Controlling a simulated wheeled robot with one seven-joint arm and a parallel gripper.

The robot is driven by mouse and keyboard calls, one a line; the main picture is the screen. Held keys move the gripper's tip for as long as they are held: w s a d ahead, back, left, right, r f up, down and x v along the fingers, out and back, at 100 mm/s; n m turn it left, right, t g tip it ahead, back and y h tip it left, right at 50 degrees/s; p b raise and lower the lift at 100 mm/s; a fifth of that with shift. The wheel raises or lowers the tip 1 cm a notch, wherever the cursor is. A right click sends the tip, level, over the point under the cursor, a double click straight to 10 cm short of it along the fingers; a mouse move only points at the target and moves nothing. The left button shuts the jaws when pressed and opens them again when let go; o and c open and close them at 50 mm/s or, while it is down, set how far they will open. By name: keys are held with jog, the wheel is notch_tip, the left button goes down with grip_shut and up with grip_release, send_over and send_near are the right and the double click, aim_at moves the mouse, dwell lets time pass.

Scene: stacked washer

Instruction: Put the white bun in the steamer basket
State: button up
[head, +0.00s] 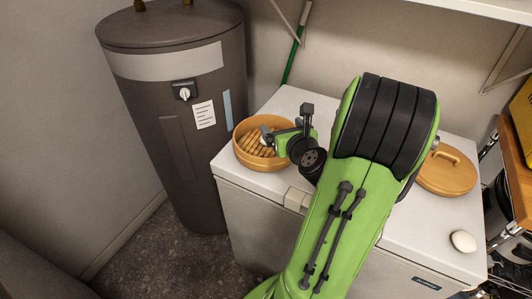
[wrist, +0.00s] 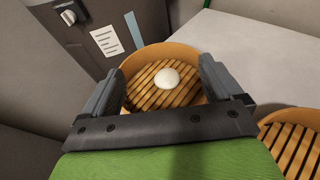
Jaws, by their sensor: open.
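A round wooden steamer basket (head: 240,152) with a slatted floor stands at the left end of the white appliance top. It also shows in the wrist view (wrist: 150,55). A white bun (wrist: 168,78) rests on its slats. My gripper (head: 268,138) is over this basket, its two fingers (wrist: 167,82) open, one on each side of the bun in the wrist view. I cannot tell whether they touch it. The bun is not clear in the head view. Part of a second slatted basket (wrist: 290,140) shows at the lower right of the wrist view.
A smooth white rounded object (head: 463,241) lies near the right front of the appliance top (head: 415,232). A wooden lid (head: 447,172) with a handle lies behind it. A grey tank (head: 180,110) stands close left of the basket. An orange-brown shelf (head: 515,165) is at the right.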

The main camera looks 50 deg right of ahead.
jog(key=b+v, duration=0.4)
jog(key=v, duration=0.2)
jog(key=shift+a, duration=0.15)
jog(key=shift+s+f, duration=0.1)
jog(key=shift+f, duration=0.05)
